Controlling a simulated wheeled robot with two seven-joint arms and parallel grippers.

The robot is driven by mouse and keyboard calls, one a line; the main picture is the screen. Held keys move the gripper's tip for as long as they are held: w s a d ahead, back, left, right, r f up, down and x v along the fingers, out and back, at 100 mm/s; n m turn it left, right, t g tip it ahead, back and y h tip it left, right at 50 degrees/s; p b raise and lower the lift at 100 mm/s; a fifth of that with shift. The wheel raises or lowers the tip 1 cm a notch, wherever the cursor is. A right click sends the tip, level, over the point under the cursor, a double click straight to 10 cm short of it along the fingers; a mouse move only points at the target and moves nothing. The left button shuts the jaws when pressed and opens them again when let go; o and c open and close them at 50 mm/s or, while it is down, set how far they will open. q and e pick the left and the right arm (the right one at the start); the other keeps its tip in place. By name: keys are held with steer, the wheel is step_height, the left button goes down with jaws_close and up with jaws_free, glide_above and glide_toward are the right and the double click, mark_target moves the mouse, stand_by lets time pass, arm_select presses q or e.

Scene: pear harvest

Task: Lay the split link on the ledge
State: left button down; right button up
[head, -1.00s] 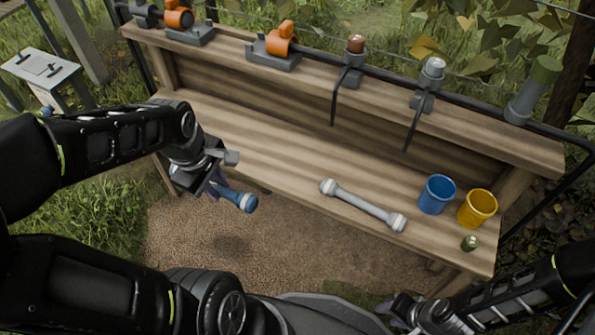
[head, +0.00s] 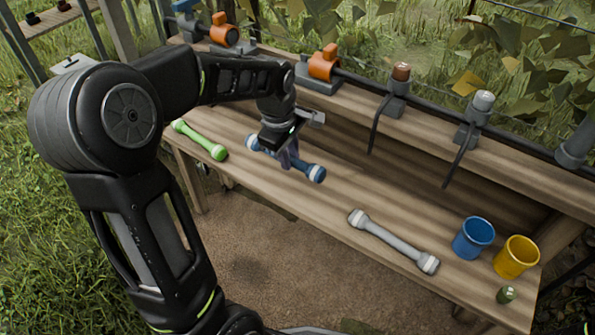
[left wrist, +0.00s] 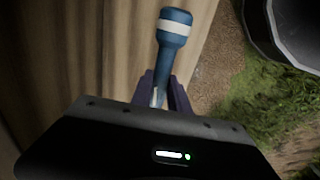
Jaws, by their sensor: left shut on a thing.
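My left gripper (head: 289,157) is shut around the middle of a blue link (head: 314,172) with pale bands near its ends. The link lies crosswise in the jaws, over the left-middle of the wooden bench board (head: 335,200); whether it touches the board I cannot tell. In the left wrist view, one blue end (left wrist: 174,28) sticks out beyond the purple fingers (left wrist: 163,92). A green link (head: 200,140) and a grey link (head: 393,242) lie on the board. I cannot see a split in any link. My right gripper is out of view.
The raised back shelf (head: 430,138) carries orange clamps (head: 324,62), grey holders with dark straps (head: 470,122) and a black pipe. A blue cup (head: 474,238), a yellow cup (head: 516,257) and a small green item (head: 506,295) stand at the right.

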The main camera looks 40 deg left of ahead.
mark_target(299, 175)
arm_select(q)
steer(key=w+f, duration=0.1)
steer(key=w+f+b, duration=0.1)
steer(key=shift+w, duration=0.3)
steer(key=shift+f, duration=0.15)
steer(key=f+b, duration=0.1)
steer(key=f, duration=0.1)
steer(key=f+b, duration=0.2)
steer(key=f, duration=0.1)
steer(key=shift+w+b, duration=0.2)
steer(key=shift+b, duration=0.1)
steer(key=shift+w, duration=0.2)
steer(key=shift+r, duration=0.2)
steer(key=shift+f, duration=0.15)
